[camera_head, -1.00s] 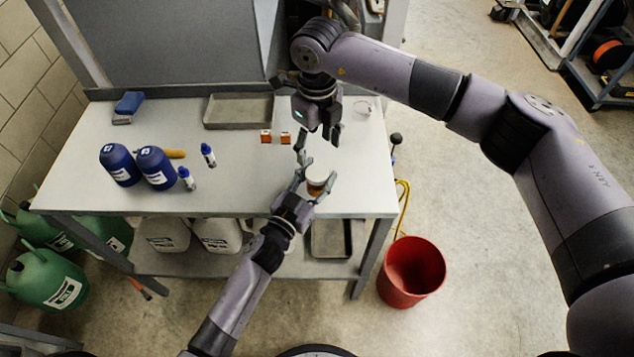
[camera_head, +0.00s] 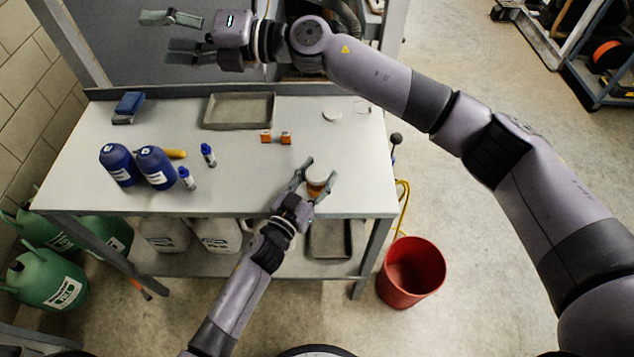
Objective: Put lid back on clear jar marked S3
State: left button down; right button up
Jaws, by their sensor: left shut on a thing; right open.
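A small jar (camera_head: 317,187) with amber-brown contents and a pale top stands near the front right of the table. My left gripper (camera_head: 318,180) is shut on it, one finger on each side. The S3 marking is too small to read, and I cannot tell whether the pale top is a lid or an open mouth. A flat white disc (camera_head: 332,116), possibly the lid, lies on the table behind the jar. My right gripper (camera_head: 185,38) is open and empty, high at the upper left, well away from the jar and disc.
A clear round item (camera_head: 362,107) lies right of the disc. Small orange-and-white boxes (camera_head: 276,137), a grey tray (camera_head: 239,111), blue bottles (camera_head: 155,167) and a blue brush-like item (camera_head: 129,104) are on the table. A red bucket (camera_head: 411,272) stands on the floor.

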jog(key=w+d+r+m+t+h, duration=0.1)
jog(key=w+d+r+m+t, duration=0.2)
jog(key=w+m+t, duration=0.3)
jog(key=w+d+r+m+t+h, duration=0.1)
jog(key=w+d+r+m+t, duration=0.15)
jog(key=w+m+t, duration=0.35)
jog(key=w+d+f+m+t+h, duration=0.1)
jog(key=w+d+f+m+h, duration=0.5)
jog(key=d+f+m+h, duration=0.35)
jog(key=s+d+f+m+g+h, duration=0.2)
jog(key=s+f+m+g, duration=0.1)
jog(key=f, duration=0.3)
jog(key=s+d+f+m+g+h, duration=0.2)
jog(key=s+f+g+h, duration=0.15)
jog(key=f, duration=0.25)
jog(key=s+d+f+g, duration=0.1)
jog(key=s+f+g, duration=0.1)
jog(key=s+g, duration=0.1)
jog(key=s+d+f+g, duration=0.1)
jog(key=s+f+g, duration=0.1)
jog(key=s, duration=0.4)
jog(key=s+d+f+n+g+h, duration=0.1)
jog(key=s+f+g, duration=0.1)
jog(key=s, duration=0.3)
jog(key=shift+d+f+g, duration=0.35)
jog(key=shift+g, duration=0.5)
